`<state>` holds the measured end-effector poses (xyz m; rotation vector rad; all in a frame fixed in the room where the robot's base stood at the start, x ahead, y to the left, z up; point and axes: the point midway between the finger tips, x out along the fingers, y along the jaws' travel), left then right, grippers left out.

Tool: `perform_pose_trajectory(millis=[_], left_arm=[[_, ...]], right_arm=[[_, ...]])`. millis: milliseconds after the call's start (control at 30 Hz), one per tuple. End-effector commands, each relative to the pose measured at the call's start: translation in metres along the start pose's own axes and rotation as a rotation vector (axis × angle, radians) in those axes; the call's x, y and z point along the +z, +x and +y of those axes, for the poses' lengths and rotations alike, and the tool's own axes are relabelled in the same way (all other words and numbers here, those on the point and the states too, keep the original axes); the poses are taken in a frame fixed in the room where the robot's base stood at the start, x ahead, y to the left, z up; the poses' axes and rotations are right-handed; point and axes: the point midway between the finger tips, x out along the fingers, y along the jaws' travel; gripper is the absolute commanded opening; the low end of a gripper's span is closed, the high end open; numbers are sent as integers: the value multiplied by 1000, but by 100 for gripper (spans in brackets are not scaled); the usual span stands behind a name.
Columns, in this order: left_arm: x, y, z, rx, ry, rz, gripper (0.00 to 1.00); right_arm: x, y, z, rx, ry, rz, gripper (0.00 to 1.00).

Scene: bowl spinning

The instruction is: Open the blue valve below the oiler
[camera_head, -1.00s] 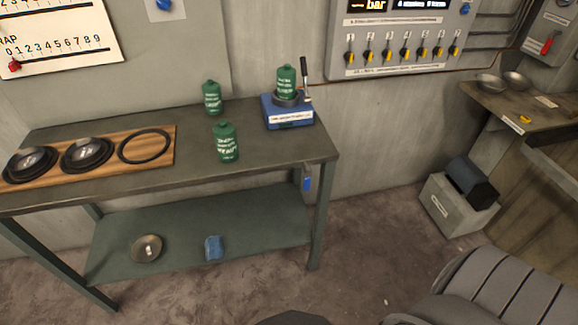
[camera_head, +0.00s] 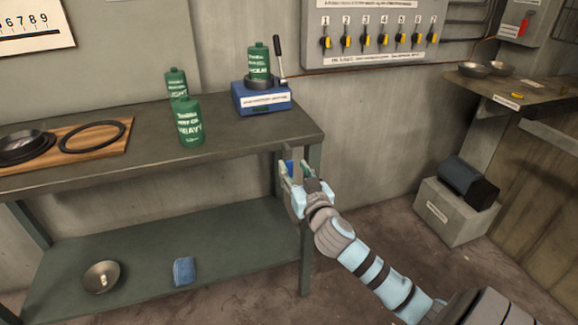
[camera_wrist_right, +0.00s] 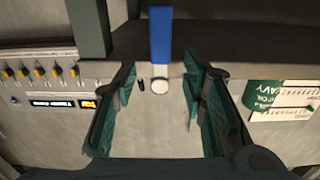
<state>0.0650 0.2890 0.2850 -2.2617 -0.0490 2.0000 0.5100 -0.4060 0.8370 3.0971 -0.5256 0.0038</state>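The oiler (camera_head: 262,97) is a blue box with a green bottle and a lever, on the table's right end. Below it, at the table's front right corner, the blue valve handle (camera_head: 289,167) shows only partly behind my right gripper (camera_head: 297,172). In the right wrist view the blue valve handle (camera_wrist_right: 161,35) is a straight bar with a round whitish end (camera_wrist_right: 160,86). It lies between the fingertips of my open right gripper (camera_wrist_right: 160,76), with a visible gap on each side. My left gripper is not in view.
The workbench (camera_head: 140,160) holds green bottles (camera_head: 190,121) and a wooden board (camera_head: 105,155) with dark rings. Its leg stands close to my right gripper. A grey box (camera_head: 455,212) sits on the floor at right. The floor between is clear.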

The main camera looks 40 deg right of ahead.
Motion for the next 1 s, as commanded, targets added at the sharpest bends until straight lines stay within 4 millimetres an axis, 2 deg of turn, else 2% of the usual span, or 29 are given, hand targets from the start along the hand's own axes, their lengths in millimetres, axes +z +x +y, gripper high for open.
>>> perform_pose_trajectory(millis=[100, 200, 333, 533, 800, 1000], left_arm=[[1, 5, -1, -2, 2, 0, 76], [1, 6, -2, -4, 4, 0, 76], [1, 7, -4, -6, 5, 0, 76], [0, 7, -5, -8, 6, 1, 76], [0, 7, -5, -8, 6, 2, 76], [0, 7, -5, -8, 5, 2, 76]], right_arm=[[1, 25, 0, 1, 3, 0, 38], [2, 38, 0, 0, 1, -1, 38], [1, 45, 0, -1, 0, -2, 38], [1, 46, 0, -1, 0, -2, 38], [1, 45, 0, -2, 0, -2, 0], [1, 45, -1, -2, 0, -3, 0]])
